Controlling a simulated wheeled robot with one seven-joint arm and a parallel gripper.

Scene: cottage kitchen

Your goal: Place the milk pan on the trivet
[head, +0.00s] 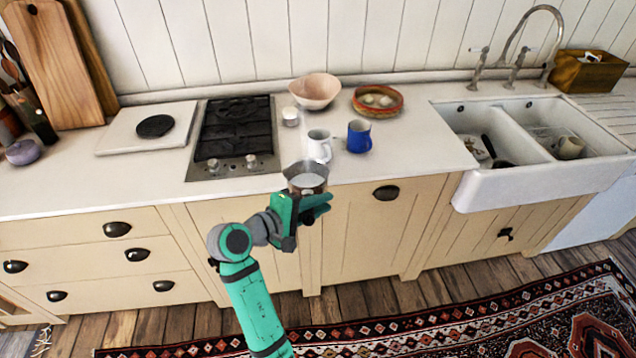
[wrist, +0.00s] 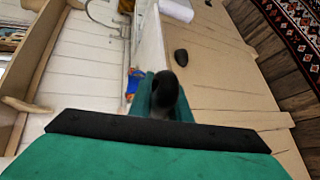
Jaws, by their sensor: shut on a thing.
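The milk pan (head: 306,177) is a small grey metal pan with something pale inside. It is roughly upright, in front of the counter's front edge near the middle. My gripper (head: 312,205) is shut on its handle. In the wrist view the dark handle (wrist: 166,92) shows end-on between the gripper fingers; the pan's body is hidden there. A round black disc, which looks like the trivet (head: 155,126), lies on a white board (head: 118,138) left of the hob. It is empty, well to the left of and behind my gripper.
The black hob (head: 233,130) lies between the board and the pan. A white jug (head: 319,146), a blue mug (head: 359,136), a small white cup (head: 290,116), a pink bowl (head: 315,90) and a basket (head: 377,101) stand to its right. Wooden boards (head: 55,60) lean at the back left.

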